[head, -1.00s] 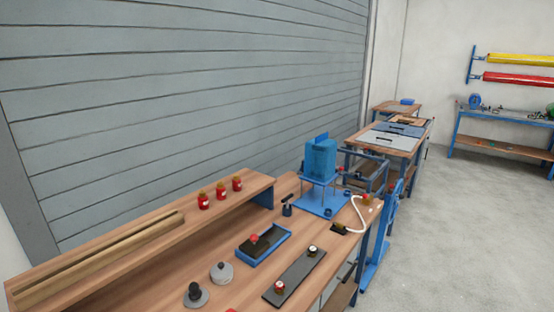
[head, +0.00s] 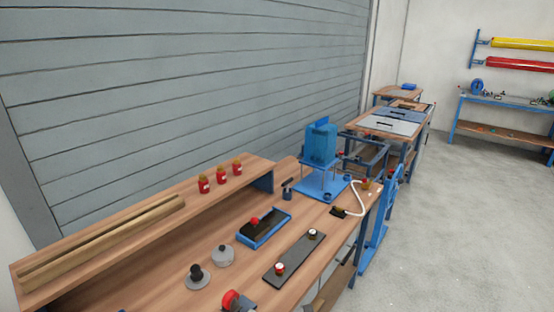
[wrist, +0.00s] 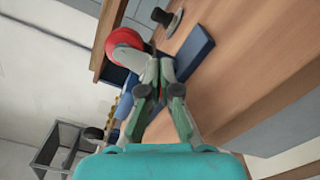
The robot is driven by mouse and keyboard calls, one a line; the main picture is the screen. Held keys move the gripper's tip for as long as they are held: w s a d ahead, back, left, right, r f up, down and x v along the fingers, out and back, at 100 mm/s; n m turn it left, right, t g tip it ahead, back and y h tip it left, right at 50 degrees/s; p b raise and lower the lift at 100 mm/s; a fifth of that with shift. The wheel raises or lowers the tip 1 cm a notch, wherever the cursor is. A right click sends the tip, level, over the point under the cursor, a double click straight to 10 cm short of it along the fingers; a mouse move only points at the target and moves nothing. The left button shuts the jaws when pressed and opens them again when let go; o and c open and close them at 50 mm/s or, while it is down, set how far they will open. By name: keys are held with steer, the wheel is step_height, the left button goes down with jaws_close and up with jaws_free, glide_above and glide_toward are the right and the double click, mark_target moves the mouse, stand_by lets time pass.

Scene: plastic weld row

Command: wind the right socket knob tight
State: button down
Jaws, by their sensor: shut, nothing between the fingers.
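In the head view a dark plate (head: 294,258) lies on the workbench with two small knobs on it. The near left one, red and pale (head: 279,268), and the far right one, pale-topped (head: 312,234), both stand upright. Which one is the right socket knob is not certain; the far one sits further right. My gripper (wrist: 160,65) shows only in the wrist view, its fingers closed together and empty. A red round part (wrist: 125,42) is just left of the fingertips there; whether they touch it cannot be told. The plate is not identifiable in that view.
The workbench (head: 150,285) also carries a blue tray (head: 270,239), a grey round weight (head: 223,255), a dark knobbed disc (head: 197,278) and a blue press (head: 321,145). A red part (head: 232,301) is at the bottom edge. Open floor (head: 440,230) lies right.

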steer(key=shift+w+d+f, duration=0.15)
steer(key=shift+f, duration=0.6)
steer(key=shift+w+d, duration=0.1)
steer(key=shift+w, duration=0.05)
steer(key=shift+w+d+r, duration=0.1)
steer(key=shift+w+d, duration=0.05)
steer(key=v, duration=0.6)
stand_by(0.5)
steer(key=shift+r, duration=0.1)
steer(key=shift+w+a+r, duration=0.35)
steer(key=shift+w+a, duration=0.05)
steer(key=shift+a, duration=0.6)
steer(key=shift+w+a+r, duration=0.35)
steer(key=shift+w+a, duration=0.05)
steer(key=shift+a, duration=0.6)
steer(key=shift+w+a+r, duration=0.35)
steer(key=shift+w+a, duration=0.05)
steer(key=shift+a, duration=0.55)
steer(key=shift+f, duration=0.15)
